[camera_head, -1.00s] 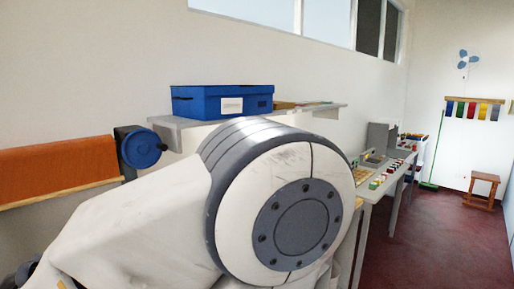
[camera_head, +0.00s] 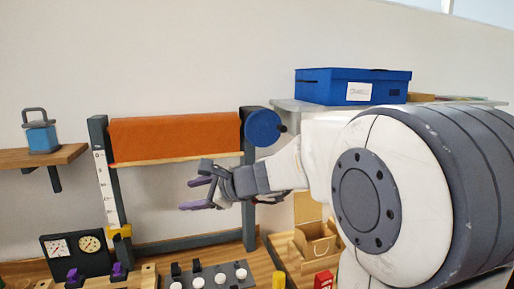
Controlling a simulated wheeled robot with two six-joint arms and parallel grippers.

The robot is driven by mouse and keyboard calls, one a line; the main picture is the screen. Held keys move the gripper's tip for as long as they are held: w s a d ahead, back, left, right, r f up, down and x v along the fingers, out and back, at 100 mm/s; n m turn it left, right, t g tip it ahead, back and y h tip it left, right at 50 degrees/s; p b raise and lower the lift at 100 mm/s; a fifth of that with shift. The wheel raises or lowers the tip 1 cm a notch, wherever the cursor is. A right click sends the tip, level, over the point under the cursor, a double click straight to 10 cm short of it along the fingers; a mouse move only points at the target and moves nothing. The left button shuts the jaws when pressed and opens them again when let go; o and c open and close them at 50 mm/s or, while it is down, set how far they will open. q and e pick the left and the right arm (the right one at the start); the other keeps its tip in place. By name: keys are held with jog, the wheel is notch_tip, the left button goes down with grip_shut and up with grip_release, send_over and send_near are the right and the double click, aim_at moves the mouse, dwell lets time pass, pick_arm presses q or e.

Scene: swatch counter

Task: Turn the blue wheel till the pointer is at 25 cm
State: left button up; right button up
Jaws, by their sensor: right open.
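The blue wheel (camera_head: 263,127) is at the right end of the orange cloth roll (camera_head: 175,137) on a dark frame. A small dark knob (camera_head: 283,128) sticks out at its right. A white scale strip (camera_head: 106,190) runs down the left post; its figures are too small to read. The cloth's pale bottom bar (camera_head: 178,160) is level with the upper part of the strip. A yellow piece (camera_head: 120,231) sits near the strip's lower end; I cannot tell whether it is the pointer. My right gripper (camera_head: 196,193) is open and empty, lower left of the wheel and apart from it. My left gripper is out of view.
A blue box (camera_head: 352,87) stands on a grey shelf to the right of the wheel. A blue weight (camera_head: 41,137) sits on a wooden shelf at left. Dials (camera_head: 75,250), a knob panel (camera_head: 208,277) and an open carton (camera_head: 315,240) are below. My right arm covers much of the right side.

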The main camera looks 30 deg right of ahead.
jog(key=w+d+r+m+t+h, duration=0.1)
jog(key=d+r+m+t+h, duration=0.1)
jog(key=d+m, duration=0.35)
jog(key=w+d+r+m+t+h, duration=0.2)
jog(key=d+r, duration=0.1)
jog(key=d, duration=0.6)
jog(key=m+t+h, duration=0.2)
jog(key=m+h, duration=0.5)
jog(key=m, duration=0.2)
send_near(285, 130)
jog(key=x, duration=0.3)
jog(key=shift+y, duration=0.3)
jog(key=x, duration=0.5)
jog(key=shift+w+d+p, duration=0.2)
jog(key=shift+w+p, duration=0.1)
jog(key=shift+w, duration=0.05)
jog(key=shift+x, duration=1)
grip_shut()
